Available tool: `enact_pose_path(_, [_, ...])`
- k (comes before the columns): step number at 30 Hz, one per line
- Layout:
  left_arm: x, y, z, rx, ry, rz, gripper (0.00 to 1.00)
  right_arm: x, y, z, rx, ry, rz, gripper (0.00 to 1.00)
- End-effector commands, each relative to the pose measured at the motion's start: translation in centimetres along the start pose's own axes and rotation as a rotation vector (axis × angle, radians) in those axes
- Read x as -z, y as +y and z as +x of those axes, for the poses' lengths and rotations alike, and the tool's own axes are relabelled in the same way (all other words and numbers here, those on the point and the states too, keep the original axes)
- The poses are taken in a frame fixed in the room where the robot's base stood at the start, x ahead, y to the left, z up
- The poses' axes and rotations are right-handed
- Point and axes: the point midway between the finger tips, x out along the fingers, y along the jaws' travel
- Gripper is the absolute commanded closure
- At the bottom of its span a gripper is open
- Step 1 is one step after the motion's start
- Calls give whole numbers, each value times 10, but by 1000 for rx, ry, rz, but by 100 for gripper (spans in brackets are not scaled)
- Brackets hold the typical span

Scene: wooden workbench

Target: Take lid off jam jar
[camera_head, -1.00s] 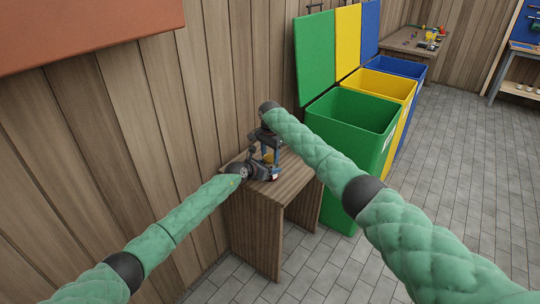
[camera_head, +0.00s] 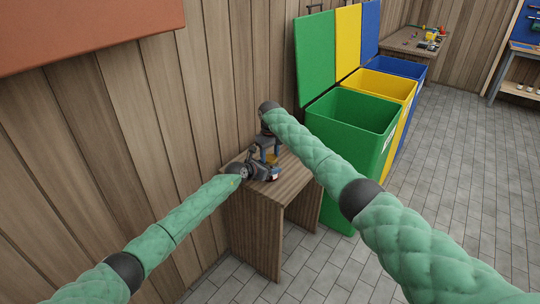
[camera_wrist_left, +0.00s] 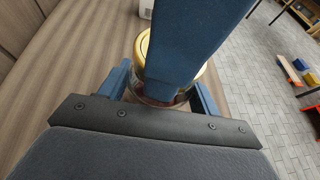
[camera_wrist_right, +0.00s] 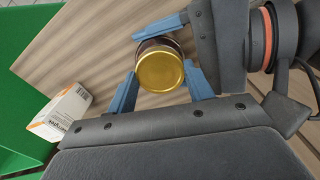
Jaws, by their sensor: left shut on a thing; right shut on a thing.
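The jam jar (camera_wrist_left: 165,99) stands on a small wooden table, with glass and dark red contents partly showing in the left wrist view. Its round gold lid (camera_wrist_right: 160,70) shows face-on in the right wrist view, sitting on the jar. My left gripper (camera_head: 261,172) comes in low from the side and is shut on the jar body. My right gripper (camera_head: 268,147) comes from above, with its blue fingers on opposite sides of the lid, shut on it. In the left wrist view a blue finger of the right gripper hides part of the lid. I cannot tell whether the lid is loosened.
A white and orange carton (camera_wrist_right: 62,113) lies on the table (camera_head: 256,215) near the jar. A green bin (camera_head: 350,125), a yellow bin (camera_head: 385,87) and a blue bin (camera_head: 400,67) with raised lids stand to the right. A plank wall is close behind the table.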

Motion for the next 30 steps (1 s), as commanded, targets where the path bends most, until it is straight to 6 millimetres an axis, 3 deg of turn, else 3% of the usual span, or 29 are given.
enact_pose_path(5, [0,-2,0,2,0,0,100,0,0,-1,-1,2,-97,76])
enact_pose_path(14, [0,-2,0,2,0,0,100,0,0,-1,-1,2,-106,76])
enact_pose_path(15, [0,-2,0,2,0,0,100,0,0,-1,-1,2,-106,43])
enact_pose_path(18, [0,-2,0,2,1,0,100,0,0,-1,-1,1,-105,27])
enact_pose_path(30, [0,0,0,0,0,0,100,0,-1,-5,1,0,-106,27])
